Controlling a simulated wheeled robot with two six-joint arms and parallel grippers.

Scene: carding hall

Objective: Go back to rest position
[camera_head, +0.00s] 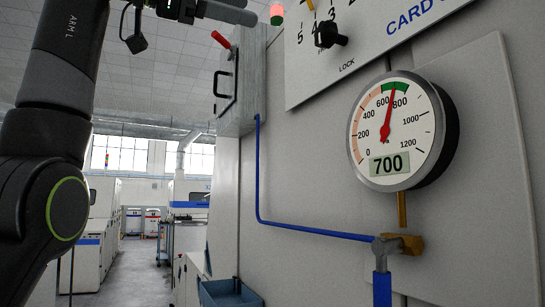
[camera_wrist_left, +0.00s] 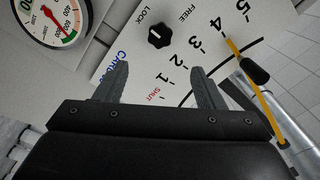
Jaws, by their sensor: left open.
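My left gripper (camera_wrist_left: 160,88) is open, with nothing between its two fingers. In the wrist view its fingers stand in front of the white control panel (camera_wrist_left: 130,50), apart from the knob and lever as far as I can tell. In the head view my left arm rises along the left edge and its hand (camera_head: 215,10) is cut by the top edge. My right gripper is not in view.
A round gauge (camera_head: 368,138) reads 700, needle in the green band. A black knob (camera_wrist_left: 158,37) sits between LOCK and FREE marks. A yellow lever (camera_wrist_left: 268,115) with black grip (camera_wrist_left: 254,70) lies near 4. A grey box (camera_head: 241,85) and blue pipe (camera_head: 310,231) project from the machine.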

